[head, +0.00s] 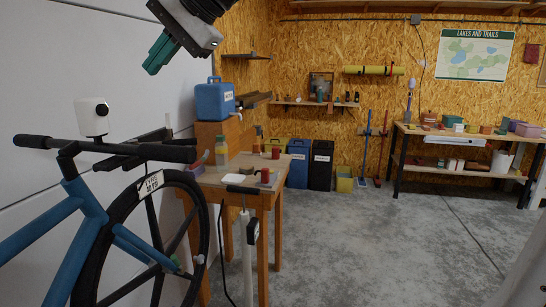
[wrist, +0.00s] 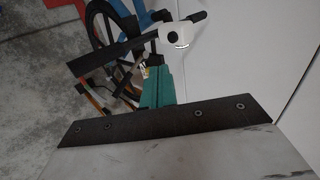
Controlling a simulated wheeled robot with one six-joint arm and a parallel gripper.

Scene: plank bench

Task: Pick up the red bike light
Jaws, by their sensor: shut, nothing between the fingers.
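My gripper (head: 160,52), with teal fingers, is raised at the top left of the head view, high above the bicycle and apart from everything. Its fingers are together and empty; they also show in the wrist view (wrist: 163,88). I cannot pick out the red bike light with certainty. On the plank bench (head: 238,182) stand a small red item (head: 265,176) near the front and a red mug-like item (head: 276,153) farther back. Both are too small to tell whether either is the light.
A blue bicycle (head: 85,215) leans along the white wall at left, with a white device (head: 92,117) above its handlebar. A juice bottle (head: 221,152) and a blue canister (head: 214,100) stand near the bench's back. Open concrete floor (head: 380,240) lies to the right.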

